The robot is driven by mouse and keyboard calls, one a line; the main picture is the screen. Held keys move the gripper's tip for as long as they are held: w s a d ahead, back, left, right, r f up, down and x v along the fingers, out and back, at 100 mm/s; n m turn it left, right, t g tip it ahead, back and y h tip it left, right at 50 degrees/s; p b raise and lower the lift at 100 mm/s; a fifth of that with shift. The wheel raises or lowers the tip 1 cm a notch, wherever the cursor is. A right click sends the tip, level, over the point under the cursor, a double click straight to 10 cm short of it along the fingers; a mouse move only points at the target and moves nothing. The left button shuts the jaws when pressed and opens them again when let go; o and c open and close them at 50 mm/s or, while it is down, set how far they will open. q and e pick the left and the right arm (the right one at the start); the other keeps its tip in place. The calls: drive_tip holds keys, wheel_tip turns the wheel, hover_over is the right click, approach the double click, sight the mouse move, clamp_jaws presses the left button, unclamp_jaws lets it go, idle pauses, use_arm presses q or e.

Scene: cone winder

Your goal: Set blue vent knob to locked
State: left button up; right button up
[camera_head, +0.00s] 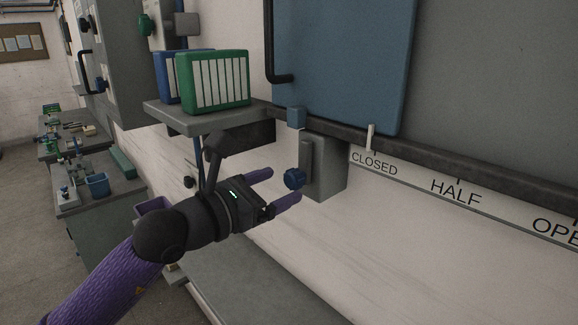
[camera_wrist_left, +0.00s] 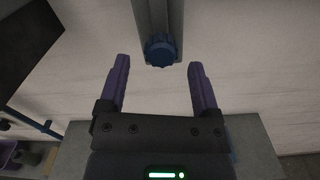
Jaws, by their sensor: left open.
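The blue vent knob (camera_head: 294,179) sits on the left face of a small grey box (camera_head: 328,172) below the dark rail. My left gripper (camera_head: 281,185) is open, with its two purple fingers pointing at the knob. In the left wrist view the knob (camera_wrist_left: 159,51) lies ahead of the fingertips, centred between them. The left gripper (camera_wrist_left: 158,66) holds nothing and no finger clearly touches the knob. I cannot read any locked mark by the knob. My right gripper is not in view.
A blue sliding panel (camera_head: 344,62) with a black handle is above, over a scale reading CLOSED, HALF and a cut-off OPE. A shelf (camera_head: 205,122) with green and blue slatted units is near my left wrist. Benches with small items stand at the far left.

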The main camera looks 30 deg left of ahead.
sight(288, 182)
use_arm(q)
drive_tip(key=shift+p+x, duration=0.45)
drive_tip(key=shift+x, duration=1.1)
clamp_jaws()
